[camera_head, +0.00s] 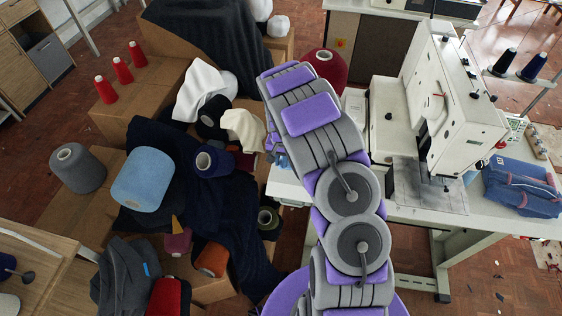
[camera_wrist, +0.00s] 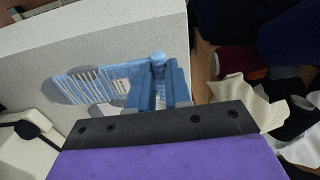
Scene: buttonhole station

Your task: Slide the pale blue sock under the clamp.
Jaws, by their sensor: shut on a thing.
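In the wrist view the pale blue sock (camera_wrist: 95,82) stretches left from my gripper (camera_wrist: 160,85) over the white tabletop, with its shadow on the surface. My gripper's blue fingers are shut on the sock's right end. In the head view my arm hides most of the gripper, and a small bit of blue (camera_head: 283,160) shows left of the arm near the table's left end. The clamp area (camera_head: 437,181) lies under the head of the white sewing machine (camera_head: 455,100), to the right of my arm and well apart from the sock.
The white machine table (camera_head: 400,213) has a free strip in front of the machine. A folded blue garment (camera_head: 520,187) lies at its right. Left of the table, cardboard boxes (camera_head: 165,85) carry dark cloth, white cloths and yarn cones, including a large light blue one (camera_head: 143,180).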

